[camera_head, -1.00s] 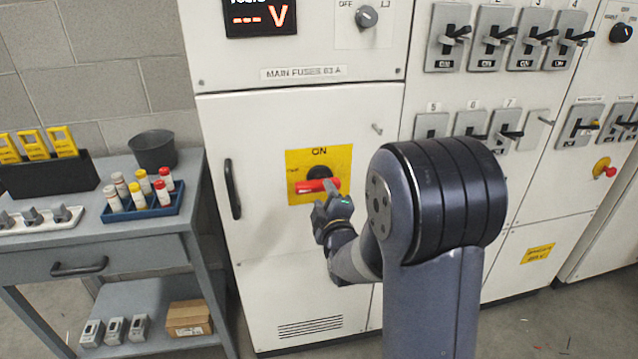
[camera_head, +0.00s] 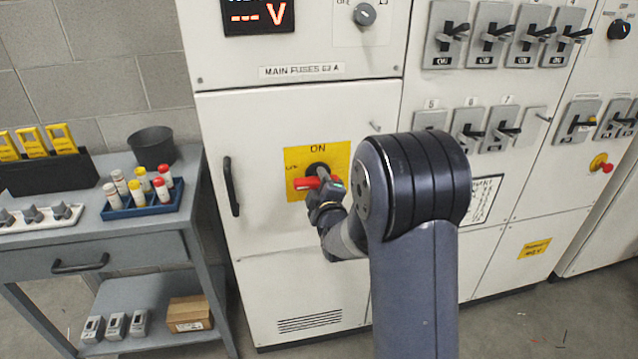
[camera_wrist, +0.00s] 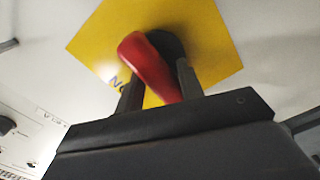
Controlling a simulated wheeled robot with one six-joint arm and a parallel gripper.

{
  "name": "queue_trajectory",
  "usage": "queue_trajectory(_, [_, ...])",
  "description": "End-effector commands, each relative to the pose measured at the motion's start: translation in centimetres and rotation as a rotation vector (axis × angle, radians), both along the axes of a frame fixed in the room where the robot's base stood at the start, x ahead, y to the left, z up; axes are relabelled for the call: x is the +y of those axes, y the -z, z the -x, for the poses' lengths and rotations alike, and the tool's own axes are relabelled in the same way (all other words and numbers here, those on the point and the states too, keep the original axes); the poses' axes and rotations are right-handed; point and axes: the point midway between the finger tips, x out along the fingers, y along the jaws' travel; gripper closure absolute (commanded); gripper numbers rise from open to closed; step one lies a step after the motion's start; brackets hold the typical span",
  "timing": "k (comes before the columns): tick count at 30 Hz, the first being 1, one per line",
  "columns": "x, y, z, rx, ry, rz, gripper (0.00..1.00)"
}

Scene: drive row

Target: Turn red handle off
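The red handle (camera_head: 304,183) sits on a black round hub on a yellow plate (camera_head: 340,155) marked ON, on the white cabinet door. It lies roughly level in the head view. My gripper (camera_head: 331,187) is at the handle's right end and hides part of it. In the wrist view the red handle (camera_wrist: 150,65) runs down between the two dark fingers of my gripper (camera_wrist: 158,88). The right finger is close against or touching the handle. A narrow strip of yellow shows between the left finger and the handle, so the fingers look open around it.
Black toggle switches (camera_head: 495,35) fill the panel to the right. A grey workbench (camera_head: 100,245) with a blue tray (camera_head: 143,207) of bottles stands at left. The floor before the cabinet is partly clear.

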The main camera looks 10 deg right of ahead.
Motion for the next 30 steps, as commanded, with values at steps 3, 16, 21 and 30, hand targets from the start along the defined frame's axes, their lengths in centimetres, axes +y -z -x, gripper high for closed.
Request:
queue_trajectory(3, [0.03,-0.06,-0.01,-0.001,-0.001,0.000,0.86])
queue_trajectory(16, [0.09,0.19,-0.03,-0.004,-0.002,0.030,1.00])
queue_trajectory(21, [0.13,0.59,-0.04,-0.006,-0.002,0.137,1.00])
queue_trajectory(30, [0.11,0.53,-0.06,-0.006,-0.001,0.341,1.00])
